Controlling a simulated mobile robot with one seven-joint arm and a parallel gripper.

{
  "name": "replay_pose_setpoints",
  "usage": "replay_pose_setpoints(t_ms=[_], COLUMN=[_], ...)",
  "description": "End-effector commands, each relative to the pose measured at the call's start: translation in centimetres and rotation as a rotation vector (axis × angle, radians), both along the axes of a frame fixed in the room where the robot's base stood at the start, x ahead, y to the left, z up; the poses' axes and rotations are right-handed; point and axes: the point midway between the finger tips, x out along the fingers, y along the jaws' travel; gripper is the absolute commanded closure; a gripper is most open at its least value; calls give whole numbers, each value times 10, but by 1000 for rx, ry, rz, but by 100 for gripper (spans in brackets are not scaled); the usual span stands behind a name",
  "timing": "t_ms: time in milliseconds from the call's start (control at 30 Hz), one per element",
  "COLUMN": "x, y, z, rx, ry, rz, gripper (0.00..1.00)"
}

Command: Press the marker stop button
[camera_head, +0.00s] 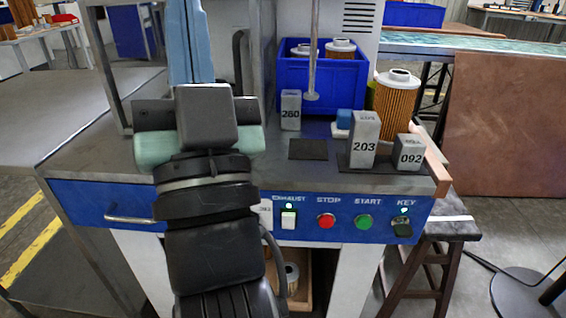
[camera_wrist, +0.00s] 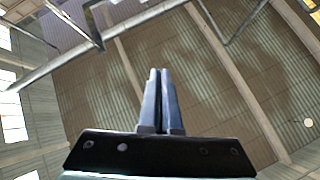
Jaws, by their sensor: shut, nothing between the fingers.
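The red STOP button (camera_head: 326,221) sits on the blue front panel (camera_head: 262,233) of the workstation, under its white label. The green START button (camera_head: 364,222) is just to its right. My gripper (camera_wrist: 159,72) is shut and empty in the wrist view, its two blue-grey fingers side by side and pointing up toward the roof. In the head view, my arm rises in front of the bench, left of the STOP button and well apart from it. Nothing covers the button.
A lit white EXHAUST switch (camera_head: 288,219) is left of STOP, and a KEY switch (camera_head: 402,229) is at the right. Grey blocks marked 203 (camera_head: 364,140), 092 (camera_head: 409,152) and 260 (camera_head: 290,110) stand on the bench. A blue crate (camera_head: 293,72) holds cartridges; another cartridge (camera_head: 395,108) stands beside it.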

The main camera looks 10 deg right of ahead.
Motion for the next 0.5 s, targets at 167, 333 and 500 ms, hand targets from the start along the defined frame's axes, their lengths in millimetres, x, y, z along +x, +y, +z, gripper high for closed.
replay_pose_setpoints(t_ms=[167,333,500], x=[32,18,-20], y=[-23,-64,-99], z=[-110,-219,-299], rx=[264,522,685], ry=[6,-33,-86], rz=[152,186,145], gripper=[100,100,100])
